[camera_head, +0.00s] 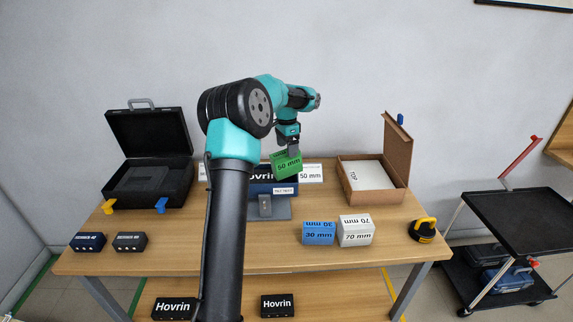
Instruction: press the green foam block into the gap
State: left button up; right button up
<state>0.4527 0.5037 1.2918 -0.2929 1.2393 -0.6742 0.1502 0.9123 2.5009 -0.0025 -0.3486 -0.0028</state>
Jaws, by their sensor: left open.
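The green foam block (287,164), marked "50 mm", sits tilted at the back middle of the table, in front of a white panel marked "50 mm" (311,174). It overlaps the top right of a dark blue Hovrin box (260,188). My left gripper (292,151) is directly above the block, pointing down, and is open. I cannot tell whether its fingers touch the block. The gap cannot be made out; the block and my arm cover part of that area. My right gripper is out of view.
A blue 30 mm block (319,233) and a white 70 mm block (355,231) stand in front. An open cardboard box (377,196) is to the right, an open black case (150,180) to the left. A grey stand (272,209) stands before the Hovrin box.

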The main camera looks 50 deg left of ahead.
aim_at(286, 158)
pick_arm(q)
jog(key=shift+s+f, duration=0.2)
jog(key=shift+f, duration=2.4)
jog(key=c, duration=1.1)
jog(key=shift+r, duration=1.65)
jog(key=shift+s+d+r, duration=0.1)
jog(key=shift+d+r, duration=0.05)
jog(key=shift+r, duration=0.05)
jog(key=s+d, duration=0.3)
jog(key=d, duration=0.1)
jog(key=s+d+r, duration=0.1)
jog(key=s+d, duration=0.6)
jog(key=shift+s+d+r, duration=0.15)
jog(key=shift+d, duration=0.25)
